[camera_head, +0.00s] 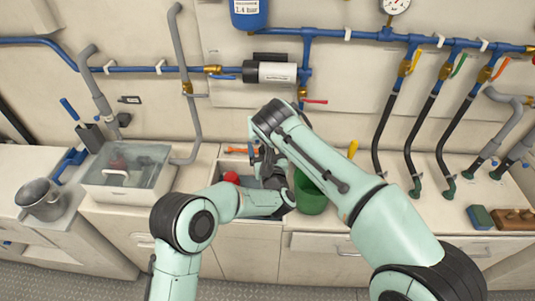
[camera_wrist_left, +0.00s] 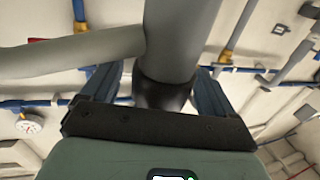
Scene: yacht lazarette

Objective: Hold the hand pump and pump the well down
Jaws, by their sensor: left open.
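The well (camera_head: 262,213) is an open recess in the counter, mostly covered by my two arms. A red ball-like thing (camera_head: 231,177) shows at its left side. My left gripper (camera_head: 272,178) is over the well. In the left wrist view my left gripper (camera_wrist_left: 153,82) is open, with one finger on each side of a grey upright tube (camera_wrist_left: 180,38) with a black collar and a side branch, likely the hand pump. I cannot tell if the fingers touch it. My right gripper (camera_head: 258,155) points down over the well, its fingers hidden among dark parts.
A green bucket (camera_head: 312,197) stands just right of the well. Black hoses (camera_head: 424,130) hang at the right, near a sponge (camera_head: 480,217). Pipes line the back wall.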

